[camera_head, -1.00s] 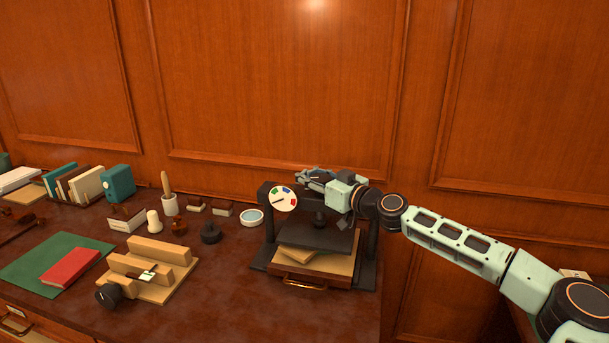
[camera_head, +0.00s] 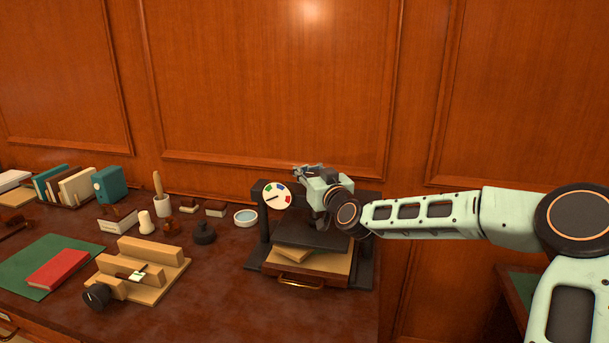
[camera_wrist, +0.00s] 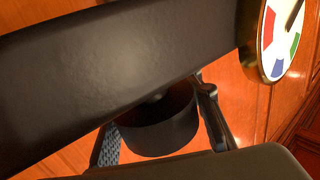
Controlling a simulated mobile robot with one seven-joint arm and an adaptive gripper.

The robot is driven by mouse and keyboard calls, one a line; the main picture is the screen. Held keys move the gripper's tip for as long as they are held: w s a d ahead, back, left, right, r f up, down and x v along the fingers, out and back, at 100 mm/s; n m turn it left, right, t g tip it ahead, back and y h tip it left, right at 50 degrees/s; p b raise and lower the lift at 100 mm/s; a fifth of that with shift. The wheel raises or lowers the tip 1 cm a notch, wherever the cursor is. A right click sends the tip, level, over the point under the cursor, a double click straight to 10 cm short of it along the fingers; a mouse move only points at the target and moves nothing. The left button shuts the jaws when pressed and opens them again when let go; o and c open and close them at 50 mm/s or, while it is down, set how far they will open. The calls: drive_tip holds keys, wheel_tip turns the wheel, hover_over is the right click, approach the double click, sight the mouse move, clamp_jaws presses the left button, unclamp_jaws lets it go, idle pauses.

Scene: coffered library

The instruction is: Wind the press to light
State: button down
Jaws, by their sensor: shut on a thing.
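The dark press (camera_head: 362,262) stands at the right end of the desk. Its round white dial (camera_head: 277,196) has coloured patches, among them green, blue and red, and its needle points to the lower left on a white part. A pale tan block (camera_head: 293,254) lies under the dark plate. My gripper (camera_head: 308,171) is above the press's top bar. In the wrist view a dark round knob (camera_wrist: 160,132) sits between my fingers, and my gripper is shut on it. The dark bar (camera_wrist: 110,75) and part of the dial (camera_wrist: 277,38) show beside it.
Left of the press are a round glass-topped dish (camera_head: 245,217), a black knobbed piece (camera_head: 203,233), a wooden jig (camera_head: 145,268), a red book (camera_head: 57,267) on a green mat (camera_head: 25,285) and standing books (camera_head: 75,187). The panelled wall is close behind. The front middle of the desk is clear.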

drive_tip(key=shift+w+d+f+m+t+h+b, duration=0.1)
drive_tip(key=shift+d+m+h+b, duration=0.35)
drive_tip(key=shift+m+h, duration=1.15)
drive_tip(key=shift+s+d+f+m+t+h+b, duration=0.15)
drive_tip(key=shift+d+m+h, duration=0.7)
drive_tip(key=shift+h, duration=1.35)
drive_tip(key=shift+w+d+f+m+t+h+b, duration=0.15)
drive_tip(key=shift+d+m+h, duration=0.4)
drive_tip(key=shift+m+h, duration=1.05)
drive_tip(key=shift+d+n+h, duration=0.1)
drive_tip(key=shift+n+h, duration=0.15)
drive_tip(key=shift+h, duration=0.35)
drive_tip(key=c, duration=2)
unclamp_jaws()
drive_tip(key=shift+c, duration=0.2)
drive_tip(key=o, duration=0.6)
drive_tip(key=shift+r, duration=0.25)
drive_tip(key=shift+r, duration=0.1)
